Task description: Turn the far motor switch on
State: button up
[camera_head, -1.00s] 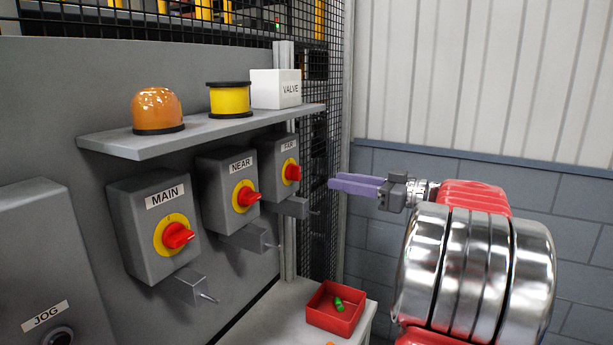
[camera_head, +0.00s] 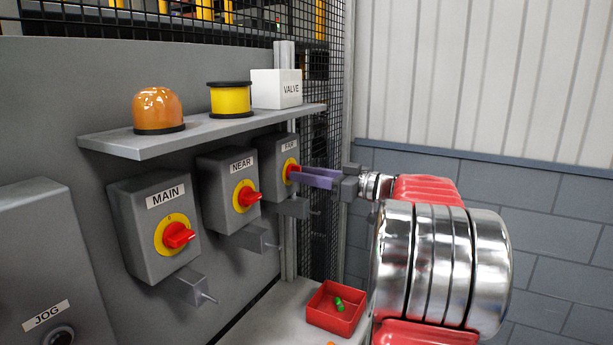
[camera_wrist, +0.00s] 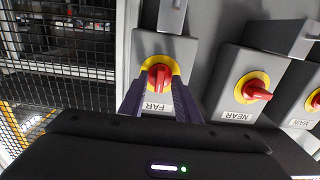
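The far motor switch is a grey box labelled FAR with a red knob on a yellow disc (camera_wrist: 174,66); in the head view its box (camera_head: 272,158) is the rightmost of three. My gripper (camera_head: 296,174) has its purple fingers at the far switch's knob. In the wrist view the gripper (camera_wrist: 158,90) is open, with one finger on each side of the red knob (camera_wrist: 159,76). I cannot tell whether the fingers touch it. The knob's handle points roughly along the fingers in the wrist view.
The NEAR switch (camera_head: 246,195) and MAIN switch (camera_head: 174,235) are to the left. A shelf (camera_head: 200,134) above holds an orange lamp, a yellow spool and a VALVE box (camera_head: 277,88). A red tray (camera_head: 335,309) with green pieces is below. A mesh fence (camera_wrist: 62,55) stands beside the far switch.

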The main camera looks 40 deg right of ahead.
grip_shut()
jog(key=shift+m, duration=0.4)
jog(key=m, duration=0.6)
jog(key=shift+d, duration=0.1)
jog(key=m, duration=1.1)
jog(key=shift+d+f, duration=0.1)
jog(key=shift+m, duration=0.3)
dwell(0.3)
